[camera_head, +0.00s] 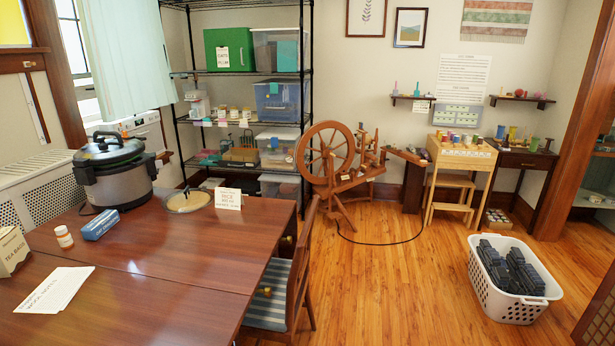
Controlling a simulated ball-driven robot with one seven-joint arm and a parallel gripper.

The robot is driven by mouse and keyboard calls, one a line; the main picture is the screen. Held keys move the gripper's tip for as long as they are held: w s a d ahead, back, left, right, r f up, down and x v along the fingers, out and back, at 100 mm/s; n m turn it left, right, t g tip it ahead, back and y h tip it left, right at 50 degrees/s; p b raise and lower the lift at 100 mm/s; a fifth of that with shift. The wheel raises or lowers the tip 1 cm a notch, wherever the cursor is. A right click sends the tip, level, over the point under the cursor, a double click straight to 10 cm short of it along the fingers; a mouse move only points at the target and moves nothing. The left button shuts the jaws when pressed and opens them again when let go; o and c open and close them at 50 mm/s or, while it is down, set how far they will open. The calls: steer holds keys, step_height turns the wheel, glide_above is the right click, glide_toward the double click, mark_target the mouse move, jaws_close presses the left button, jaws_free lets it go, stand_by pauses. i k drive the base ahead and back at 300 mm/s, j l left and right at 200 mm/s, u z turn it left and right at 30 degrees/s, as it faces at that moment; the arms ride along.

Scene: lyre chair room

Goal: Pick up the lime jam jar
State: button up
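I cannot pick out a lime jam jar for certain in the head view. A row of several small jars (233,113) stands on a middle level of the black wire shelf, too small to read. My gripper is not in view.
The table also holds a large cooker (118,182), a blue box (100,224), a tea bags box (12,250) and papers. A chair (285,285) stands at its right edge.

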mark_target(222, 113)
steer(key=i+l+z, duration=0.2)
steer(key=i, duration=0.7)
steer(key=i+z, duration=0.2)
steer(key=i, duration=0.75)
steer(key=i+l, duration=0.1)
steer(key=i, duration=1.75)
steer(key=i+j+u, duration=0.1)
steer(key=i+u, duration=0.2)
steer(key=i, duration=0.3)
steer(key=i+l+u, duration=0.1)
steer(key=i+u, duration=0.15)
steer(key=i, duration=0.35)
steer(key=i+l+u, duration=0.3)
steer(key=i, duration=0.3)
steer(key=i+j+u, duration=0.2)
steer(key=i, duration=0.35)
steer(key=i+j+u, duration=0.25)
steer(key=i, duration=0.3)
steer(key=i+j+u, duration=0.2)
steer(key=i, duration=0.35)
steer(key=i+j+u, duration=0.1)
steer(key=i+j, duration=0.6)
steer(key=j, duration=0.15)
